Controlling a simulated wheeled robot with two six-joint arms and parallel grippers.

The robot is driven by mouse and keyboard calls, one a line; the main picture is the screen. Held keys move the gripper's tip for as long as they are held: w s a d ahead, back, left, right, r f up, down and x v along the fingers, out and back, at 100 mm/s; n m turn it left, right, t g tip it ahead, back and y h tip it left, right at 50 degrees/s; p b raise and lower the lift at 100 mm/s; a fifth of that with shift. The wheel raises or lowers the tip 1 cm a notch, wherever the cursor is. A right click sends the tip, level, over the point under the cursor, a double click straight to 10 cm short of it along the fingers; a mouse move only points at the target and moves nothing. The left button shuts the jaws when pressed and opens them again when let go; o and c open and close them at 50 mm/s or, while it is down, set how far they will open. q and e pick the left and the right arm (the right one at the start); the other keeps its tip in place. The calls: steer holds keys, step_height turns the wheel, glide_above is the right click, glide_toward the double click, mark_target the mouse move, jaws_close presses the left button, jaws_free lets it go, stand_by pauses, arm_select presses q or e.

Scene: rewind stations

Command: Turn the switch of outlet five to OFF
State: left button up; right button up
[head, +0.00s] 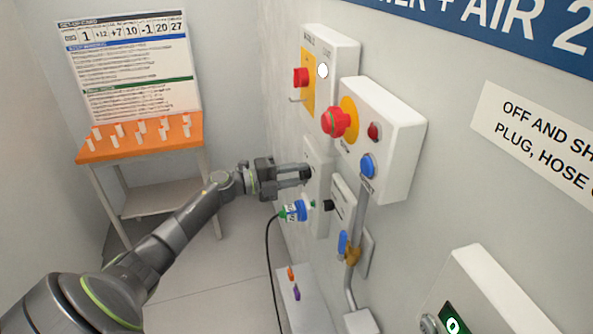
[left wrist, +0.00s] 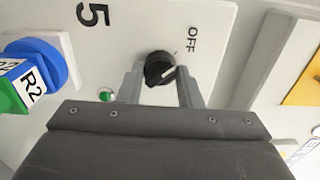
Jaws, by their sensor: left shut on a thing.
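The outlet five panel (left wrist: 115,35) is a white plate marked "5" in the left wrist view. Its black rotary switch (left wrist: 158,66) has a white line, and the word OFF (left wrist: 192,40) is printed near a small tick. The white line points right and slightly up, a little off the tick. My left gripper (left wrist: 160,88) has one finger on each side of the switch, shut on it. My right gripper is not in view.
A blue plug (left wrist: 38,58) tagged R2 sits on the panel beside the switch; it shows in the head view (head: 301,210) with a black cable. A green lamp (left wrist: 105,95) is near the left finger. The red emergency button box (head: 393,110) juts out close above.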

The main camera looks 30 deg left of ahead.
arm_select(q)
steer(key=shift+n, duration=0.3)
steer(key=o, duration=1)
steer(key=shift+b+v, duration=2.65)
steer(key=shift+v, duration=6.05)
